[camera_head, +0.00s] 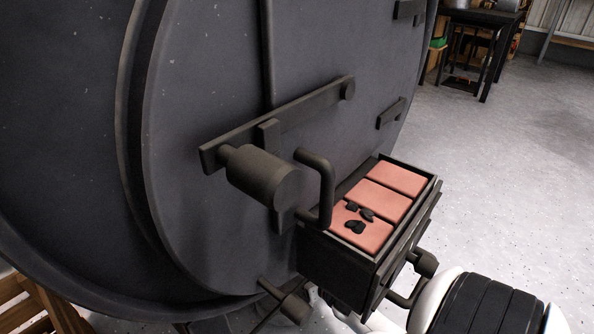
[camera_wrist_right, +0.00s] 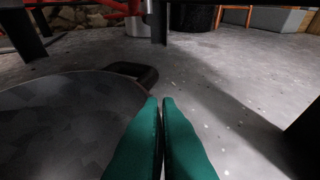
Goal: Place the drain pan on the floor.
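In the right wrist view, a wide dark round pan (camera_wrist_right: 65,110), which looks like the drain pan, fills the lower left. It lies flat at or close to floor level; I cannot tell whether it touches the floor. Its dark loop handle (camera_wrist_right: 135,72) sticks out at the far right of its rim. My right gripper (camera_wrist_right: 160,100) has green fingers, side by side with no object visible between them, at the pan's right edge just short of the handle. The floor (camera_wrist_right: 215,110) is grey and speckled. The pan does not show in the head view. My left gripper is not in view.
The dark barrel stove (camera_head: 200,70) fills the left of the head view. A tray (camera_head: 340,262) with red bricks (camera_head: 375,200) and black lumps (camera_head: 356,226) juts from its front, close to my white arm. A black table (camera_head: 480,18) stands far back. Floor is clear at right.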

